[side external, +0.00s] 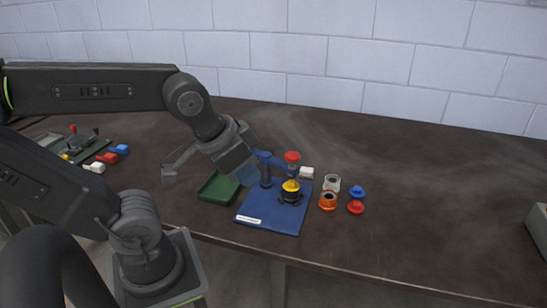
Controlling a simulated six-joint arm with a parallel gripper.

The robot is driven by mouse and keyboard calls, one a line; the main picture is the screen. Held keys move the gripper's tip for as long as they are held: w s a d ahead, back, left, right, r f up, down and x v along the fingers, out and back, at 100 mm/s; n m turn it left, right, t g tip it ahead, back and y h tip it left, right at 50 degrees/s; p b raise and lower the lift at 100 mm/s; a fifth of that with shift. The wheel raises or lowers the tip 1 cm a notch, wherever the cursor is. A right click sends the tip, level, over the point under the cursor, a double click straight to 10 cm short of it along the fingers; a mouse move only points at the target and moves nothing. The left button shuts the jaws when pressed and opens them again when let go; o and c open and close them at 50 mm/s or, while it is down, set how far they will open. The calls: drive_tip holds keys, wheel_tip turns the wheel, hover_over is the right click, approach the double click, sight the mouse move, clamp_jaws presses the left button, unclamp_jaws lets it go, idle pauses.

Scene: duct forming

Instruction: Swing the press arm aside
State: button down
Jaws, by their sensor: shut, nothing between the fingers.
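The blue press stands on a blue base plate (270,219) with a white label. Its press arm (277,163) reaches from the post to the right and carries a red knob (292,157) on top. A yellow part (291,186) sits on a black round holder (291,198) below the knob. My gripper (252,169) is shut and empty, pointing down to the right beside the left of the press post. My wrist hides part of this area, and I cannot tell whether the fingers touch the press.
A green tray (217,190) lies left of the press. White and orange rings (328,200) and blue and red caps (357,207) stand to the right, and a white block (306,172) behind. Coloured pieces (107,158) lie far left. A grey box edge (538,228) is far right; the table between is clear.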

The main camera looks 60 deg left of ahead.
drive_tip(key=c, duration=1.8)
unclamp_jaws()
drive_tip(key=shift+c, duration=0.2)
